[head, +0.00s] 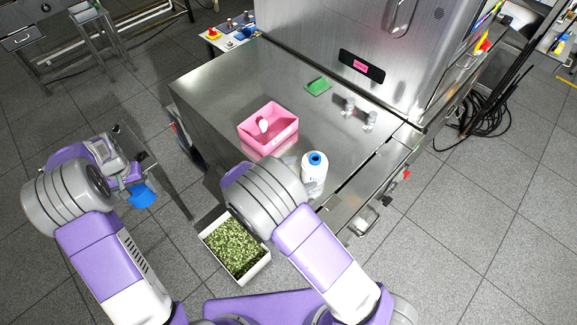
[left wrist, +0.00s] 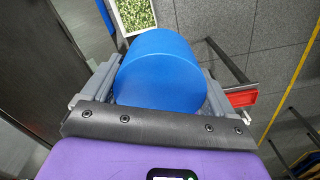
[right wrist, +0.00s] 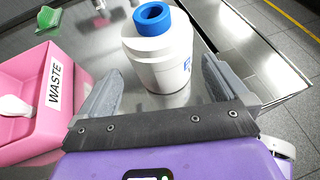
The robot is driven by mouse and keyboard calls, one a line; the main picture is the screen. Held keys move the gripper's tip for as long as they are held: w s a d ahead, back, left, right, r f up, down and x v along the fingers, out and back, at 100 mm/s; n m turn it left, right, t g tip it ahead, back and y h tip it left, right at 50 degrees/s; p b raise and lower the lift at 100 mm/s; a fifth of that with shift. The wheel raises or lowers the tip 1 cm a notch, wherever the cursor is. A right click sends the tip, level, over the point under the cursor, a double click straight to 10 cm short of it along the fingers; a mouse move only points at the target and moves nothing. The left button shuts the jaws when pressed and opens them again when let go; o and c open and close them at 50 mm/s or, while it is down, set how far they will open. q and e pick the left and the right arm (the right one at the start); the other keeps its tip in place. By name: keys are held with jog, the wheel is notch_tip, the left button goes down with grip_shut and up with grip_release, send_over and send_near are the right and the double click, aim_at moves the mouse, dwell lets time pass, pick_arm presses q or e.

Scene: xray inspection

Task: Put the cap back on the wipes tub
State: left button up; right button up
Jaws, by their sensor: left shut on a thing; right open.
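The white wipes tub (head: 314,172) with a blue ring on top stands upright on the steel table, near its front edge. It also shows in the right wrist view (right wrist: 160,60). My right gripper (right wrist: 160,85) is open, with a finger to either side of the tub's near side; I cannot tell whether they touch it. In the head view my right arm hides that gripper. The blue cap (head: 142,196) is held in my left gripper (head: 132,180), off to the left of the table over the floor. The cap (left wrist: 160,75) fills the jaws in the left wrist view.
A pink waste bin (head: 268,143) with a white wipe in it stands left of the tub. A green item (head: 319,86) and two clear small containers (head: 349,105) are further back. A white box of green pieces (head: 236,247) is below the table's near edge.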

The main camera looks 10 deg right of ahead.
aim_at(314, 159)
jog(key=shift+r+x, duration=0.2)
jog(key=shift+x, duration=2.45)
jog(key=c, duration=0.9)
notch_tip(314, 159, up, 10)
jog(key=shift+r+p, duration=0.1)
jog(key=shift+p, duration=0.5)
jog(key=o, duration=0.6)
jog(key=c, duration=1)
